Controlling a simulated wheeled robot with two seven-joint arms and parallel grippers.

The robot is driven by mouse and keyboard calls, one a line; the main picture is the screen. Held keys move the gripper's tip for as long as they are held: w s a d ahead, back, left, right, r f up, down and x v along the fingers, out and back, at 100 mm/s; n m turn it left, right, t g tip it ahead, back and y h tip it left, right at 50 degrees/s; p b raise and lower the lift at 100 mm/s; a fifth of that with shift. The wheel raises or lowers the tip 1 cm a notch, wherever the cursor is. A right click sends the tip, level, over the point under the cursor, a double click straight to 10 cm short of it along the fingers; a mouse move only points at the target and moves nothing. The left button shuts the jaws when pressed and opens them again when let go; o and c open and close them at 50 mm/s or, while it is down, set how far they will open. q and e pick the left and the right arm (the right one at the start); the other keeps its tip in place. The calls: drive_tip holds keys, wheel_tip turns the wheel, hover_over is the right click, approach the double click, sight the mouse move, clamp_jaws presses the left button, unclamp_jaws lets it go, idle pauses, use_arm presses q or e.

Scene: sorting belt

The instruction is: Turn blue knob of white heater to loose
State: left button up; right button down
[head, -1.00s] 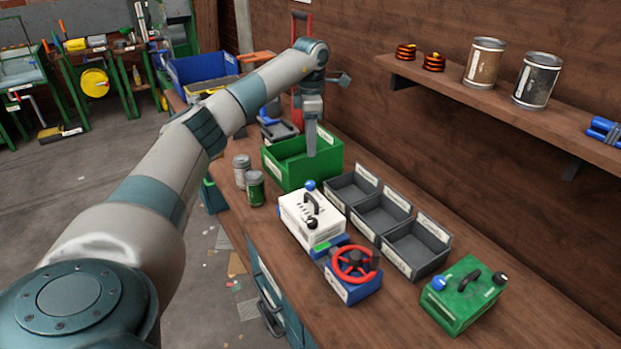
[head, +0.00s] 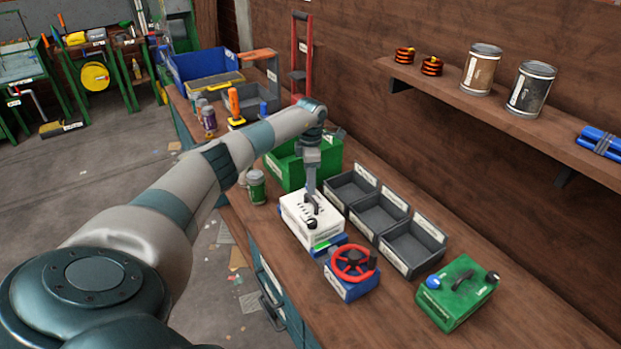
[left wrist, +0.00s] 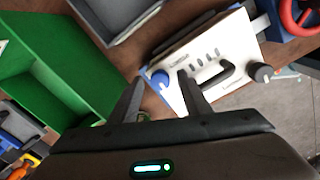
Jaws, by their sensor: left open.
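The white heater (head: 300,222) stands on the workbench with a black handle and a black knob on top. In the left wrist view the white heater (left wrist: 212,72) shows its blue knob (left wrist: 160,79) at the near left corner. My left gripper (head: 311,188) is over the heater's far end, pointing down, and hides the blue knob in the head view. In the left wrist view the open fingers of my left gripper (left wrist: 157,82) lie on either side of the blue knob. I cannot tell whether they touch it. My right gripper is not in view.
A green bin (head: 288,172) stands just behind the heater. Grey trays (head: 405,268) lie to its right. A red valve wheel (head: 353,262) on a blue box is in front. A green can (head: 256,188) stands left, and a green box (head: 455,305) stands further right.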

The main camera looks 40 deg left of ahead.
use_arm(q)
drive_tip(key=c, duration=1)
drive_tip(key=shift+c, duration=0.2)
